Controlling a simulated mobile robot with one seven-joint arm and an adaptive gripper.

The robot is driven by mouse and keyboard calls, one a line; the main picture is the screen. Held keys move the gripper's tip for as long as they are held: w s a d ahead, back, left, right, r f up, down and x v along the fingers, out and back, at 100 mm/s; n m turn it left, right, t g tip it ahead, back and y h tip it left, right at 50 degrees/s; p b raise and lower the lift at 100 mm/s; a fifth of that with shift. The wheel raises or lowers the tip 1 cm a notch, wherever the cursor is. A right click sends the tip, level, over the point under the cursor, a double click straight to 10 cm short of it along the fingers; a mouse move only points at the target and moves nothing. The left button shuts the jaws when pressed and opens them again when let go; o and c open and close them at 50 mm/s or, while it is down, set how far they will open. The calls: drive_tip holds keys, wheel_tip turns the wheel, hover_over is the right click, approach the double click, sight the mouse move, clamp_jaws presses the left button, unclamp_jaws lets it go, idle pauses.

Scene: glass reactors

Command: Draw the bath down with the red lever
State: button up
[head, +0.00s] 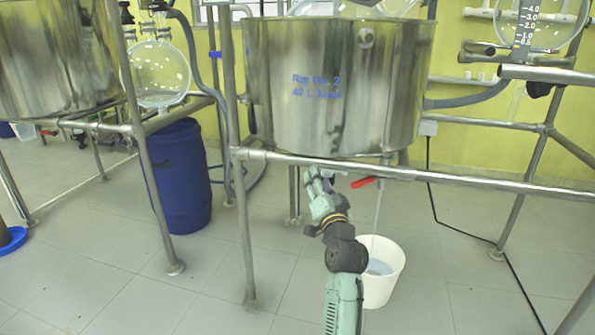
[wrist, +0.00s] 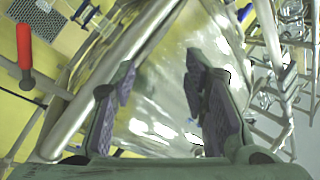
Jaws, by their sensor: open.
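The steel bath (head: 335,85) hangs in a pipe frame, with blue lettering on its side. The red lever (head: 363,182) sticks out under the bath, just below the front rail; it also shows at the left of the wrist view (wrist: 24,48). A thin stream runs from beneath the bath into a white bucket (head: 394,285) on the floor, which holds some liquid. My gripper (head: 313,180) is below the rail, left of the lever and apart from it. In the wrist view my gripper (wrist: 160,85) has its fingers spread, with nothing held between them.
The front rail (head: 460,182) crosses just above my gripper. A frame leg (head: 243,230) stands to the left, with a blue drum (head: 181,175) beyond it. A black cable (head: 470,235) runs down at the right. The tiled floor at the front left is clear.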

drive_tip(key=s+a+r+n+y, duration=0.1)
drive_tip(key=s+a+r, duration=0.1)
drive_tip(key=a+r, duration=0.2)
drive_tip(key=shift+a+r+n+t+y+p, duration=0.15)
drive_tip(key=shift+a+n+t+y+p, duration=0.2)
drive_tip(key=shift+a, duration=0.6)
